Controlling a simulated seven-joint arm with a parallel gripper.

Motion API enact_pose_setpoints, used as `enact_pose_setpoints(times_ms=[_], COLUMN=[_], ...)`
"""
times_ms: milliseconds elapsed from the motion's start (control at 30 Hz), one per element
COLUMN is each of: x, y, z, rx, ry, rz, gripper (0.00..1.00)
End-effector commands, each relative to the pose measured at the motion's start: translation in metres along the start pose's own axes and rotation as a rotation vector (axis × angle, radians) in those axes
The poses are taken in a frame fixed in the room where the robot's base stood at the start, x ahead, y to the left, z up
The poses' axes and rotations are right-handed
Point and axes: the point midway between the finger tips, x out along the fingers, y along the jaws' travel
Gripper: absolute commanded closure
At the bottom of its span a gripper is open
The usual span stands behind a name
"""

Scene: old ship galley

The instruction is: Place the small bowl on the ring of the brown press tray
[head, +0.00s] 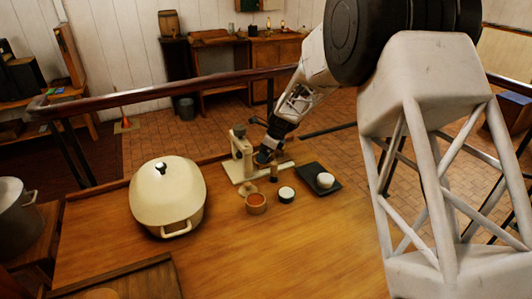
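In the head view a small round brown bowl (256,204) with an orange-brown inside sits on the wooden table. Behind it stands a cream press-like device (241,150) with an upright and a long pale base. A small brown part (274,173) shows at this base; I cannot tell whether it is the press tray, and no ring can be made out. My gripper (265,157) points down just right of the upright, over the base, behind the brown bowl. Its fingers are small and dark, so its opening and any held thing are unclear.
A small dark cup (286,195) with a pale top stands right of the bowl. A black tray (318,187) holds a white round piece (325,180). A large cream lidded pot (167,197) stands left. The table's front middle (270,260) is clear. A rail (160,92) runs behind.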

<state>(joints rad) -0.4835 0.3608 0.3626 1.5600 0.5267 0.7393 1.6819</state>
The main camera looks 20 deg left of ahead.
Motion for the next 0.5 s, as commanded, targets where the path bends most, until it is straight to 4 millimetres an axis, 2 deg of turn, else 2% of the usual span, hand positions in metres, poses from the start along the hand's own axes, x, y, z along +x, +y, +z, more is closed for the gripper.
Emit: enact_pose_setpoints(times_ms=[267,500], x=[-0.029,-0.067], y=[-0.001,-0.001], z=[0.0,0.0], rx=[0.001,0.001], ry=[-0.001,-0.001], rz=[-0.001,-0.002], gripper=[0.12,0.12])
